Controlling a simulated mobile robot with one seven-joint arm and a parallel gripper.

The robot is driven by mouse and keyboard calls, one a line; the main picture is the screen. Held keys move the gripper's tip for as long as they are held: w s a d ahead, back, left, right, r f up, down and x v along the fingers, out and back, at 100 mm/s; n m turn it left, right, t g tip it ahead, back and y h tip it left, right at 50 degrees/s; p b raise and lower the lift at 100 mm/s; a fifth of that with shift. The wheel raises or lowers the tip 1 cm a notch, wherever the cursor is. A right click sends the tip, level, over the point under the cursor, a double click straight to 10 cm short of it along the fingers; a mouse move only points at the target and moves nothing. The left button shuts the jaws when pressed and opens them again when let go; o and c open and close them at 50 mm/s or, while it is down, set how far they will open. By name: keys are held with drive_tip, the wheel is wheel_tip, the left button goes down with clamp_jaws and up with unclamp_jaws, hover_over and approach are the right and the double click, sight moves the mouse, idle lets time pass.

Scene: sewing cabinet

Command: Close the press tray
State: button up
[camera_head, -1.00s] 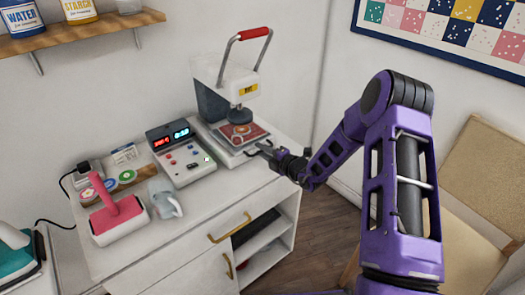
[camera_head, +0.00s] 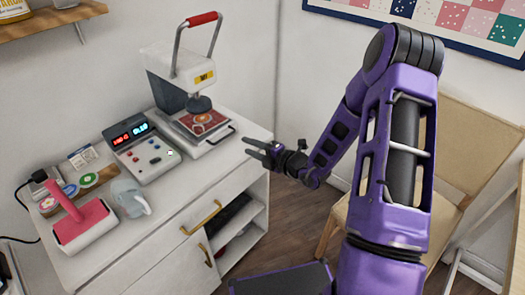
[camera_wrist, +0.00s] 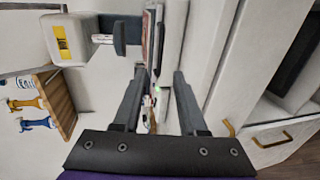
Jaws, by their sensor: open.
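The heat press (camera_head: 165,75) stands at the back of the white cabinet, its red-gripped lever raised. Its white press tray (camera_head: 195,140) sticks out at the front under the dark round pressing head, with a red printed piece (camera_head: 203,122) on it. A thin black handle (camera_head: 222,137) is on the tray's front edge. My gripper (camera_head: 252,149) is open and empty, just right of the handle and apart from it.
Cabinet drawers and an open shelf lie below. A tan chair (camera_head: 455,150) stands at right. The space around my gripper looks clear.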

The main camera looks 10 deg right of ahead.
drive_tip(key=v, duration=0.5)
idle(0.3)
